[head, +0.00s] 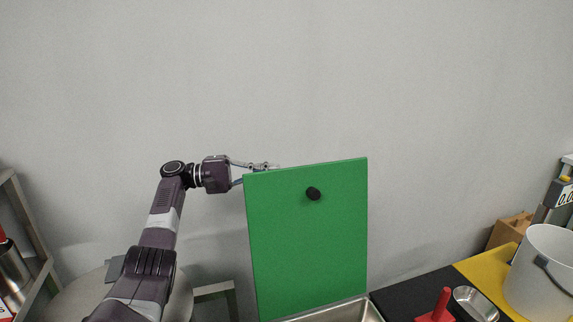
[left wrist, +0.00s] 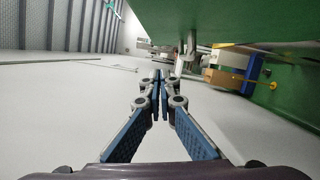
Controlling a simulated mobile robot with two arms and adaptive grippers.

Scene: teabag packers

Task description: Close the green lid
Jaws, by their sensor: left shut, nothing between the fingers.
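The green lid (head: 308,245) stands almost upright in the middle of the head view, raised above a steel-rimmed container (head: 358,312). A round black knob (head: 313,193) sits near its upper edge. My left gripper (head: 272,166) is at the lid's top left corner, partly hidden behind it. In the left wrist view my left gripper (left wrist: 159,76) is shut with nothing between its fingertips, and a green surface (left wrist: 215,20) fills the top. I cannot tell whether the fingers touch the lid. My right gripper is not in view.
A white bucket (head: 541,270) stands on a yellow mat (head: 486,268) at the right. A metal bowl (head: 475,304) and a red object (head: 437,309) are near the front right. A round grey table (head: 75,300) and a shelf (head: 30,232) are at the left.

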